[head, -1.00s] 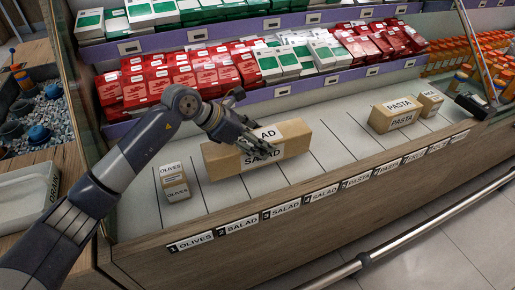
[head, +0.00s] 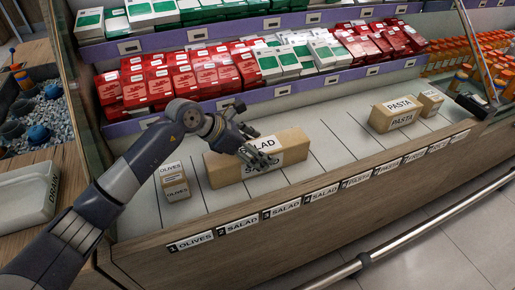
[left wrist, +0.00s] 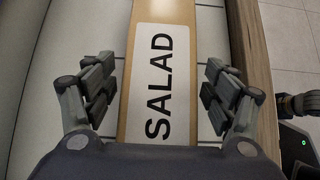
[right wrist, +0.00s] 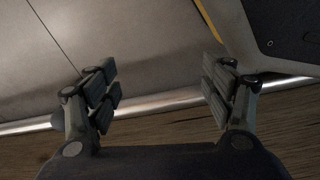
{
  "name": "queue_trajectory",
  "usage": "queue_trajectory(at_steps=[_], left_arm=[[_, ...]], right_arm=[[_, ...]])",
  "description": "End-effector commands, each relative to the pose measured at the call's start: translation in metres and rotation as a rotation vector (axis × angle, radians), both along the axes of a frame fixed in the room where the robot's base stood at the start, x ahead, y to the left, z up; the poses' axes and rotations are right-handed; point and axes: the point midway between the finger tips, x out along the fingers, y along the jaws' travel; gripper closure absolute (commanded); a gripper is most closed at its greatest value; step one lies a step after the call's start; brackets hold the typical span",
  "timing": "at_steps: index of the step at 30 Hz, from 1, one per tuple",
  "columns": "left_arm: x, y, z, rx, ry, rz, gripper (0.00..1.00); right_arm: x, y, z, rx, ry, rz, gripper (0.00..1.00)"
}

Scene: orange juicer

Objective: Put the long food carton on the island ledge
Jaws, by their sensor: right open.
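The long food carton (head: 226,171) is a brown block with a white SALAD label. It lies lengthwise on the pale island ledge (head: 335,148), just behind the numbered labels. In the left wrist view the carton (left wrist: 155,20) runs between the spread fingers of the left gripper (left wrist: 160,92), with a gap on each side. My right gripper (right wrist: 160,97) is open and empty in the right wrist view, above the floor and a metal rail.
A small OLIVES box (head: 174,181) stands left of the carton. PASTA cartons (head: 396,117) stand further right, with clear ledge between. Red boxes (head: 175,80) line the shelf behind. A metal rail (head: 430,225) runs along the island's front.

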Motion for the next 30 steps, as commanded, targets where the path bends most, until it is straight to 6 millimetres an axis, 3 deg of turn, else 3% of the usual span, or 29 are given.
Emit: queue_trajectory(at_steps=[9, 21, 30], left_arm=[[0.0, 0.002, 0.005, 0.001, -0.001, 0.001, 0.22], [-0.023, 0.058, 0.063, 0.003, -0.003, 0.002, 0.22], [-0.032, 0.078, 0.086, 0.0, -0.001, -0.001, 0.22]], right_arm=[[0.001, 0.0, 0.0, 0.0, -0.003, 0.0, 0.25], [-0.007, -0.002, -0.013, -0.002, 0.004, 0.005, 0.25], [-0.011, -0.002, -0.017, -0.003, 0.011, 0.006, 0.25]])
